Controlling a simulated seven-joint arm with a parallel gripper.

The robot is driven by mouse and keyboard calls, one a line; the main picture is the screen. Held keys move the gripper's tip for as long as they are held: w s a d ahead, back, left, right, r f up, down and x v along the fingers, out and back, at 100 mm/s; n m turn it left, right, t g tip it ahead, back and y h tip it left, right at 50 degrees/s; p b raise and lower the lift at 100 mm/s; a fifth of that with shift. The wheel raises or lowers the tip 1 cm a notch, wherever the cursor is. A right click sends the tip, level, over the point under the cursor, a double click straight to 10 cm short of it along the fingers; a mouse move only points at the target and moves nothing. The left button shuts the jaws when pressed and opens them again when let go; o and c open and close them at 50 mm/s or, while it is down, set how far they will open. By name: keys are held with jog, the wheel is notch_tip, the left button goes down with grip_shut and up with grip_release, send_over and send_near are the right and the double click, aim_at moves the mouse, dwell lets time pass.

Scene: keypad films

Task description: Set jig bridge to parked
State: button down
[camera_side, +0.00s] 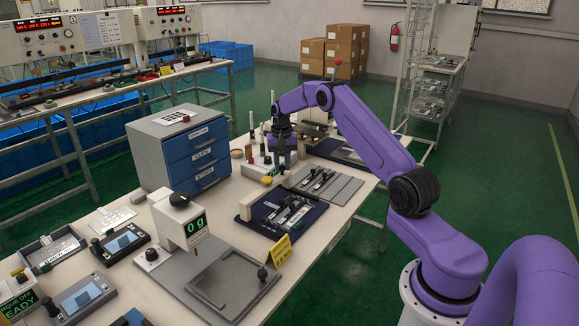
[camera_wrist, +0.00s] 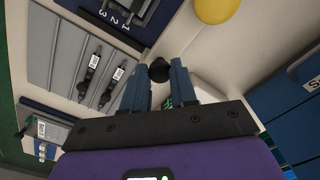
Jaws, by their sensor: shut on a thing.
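My gripper (camera_side: 283,158) points down over the middle of the bench, beside a pale block (camera_side: 262,172) with a yellow-topped part. In the wrist view, my gripper (camera_wrist: 160,76) has its two blue fingers closed on either side of a black knob (camera_wrist: 160,68). A pale surface lies around the knob. What the knob is fixed to is mostly hidden by my fingers and wrist, so I cannot tell whether it belongs to the jig bridge or how the bridge is set.
A grey ribbed mat (camera_side: 345,190) with black tools lies right of my gripper, and a navy tray (camera_side: 258,222) in front. A blue drawer cabinet (camera_side: 200,158) stands left. A round yellow thing (camera_wrist: 216,9) shows in the wrist view.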

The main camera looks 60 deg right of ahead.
jog(key=shift+w, duration=0.8)
jog(key=c, duration=0.9)
grip_release()
jog(key=shift+r, duration=0.1)
jog(key=shift+r, duration=8.6)
jog(key=shift+a, duration=0.1)
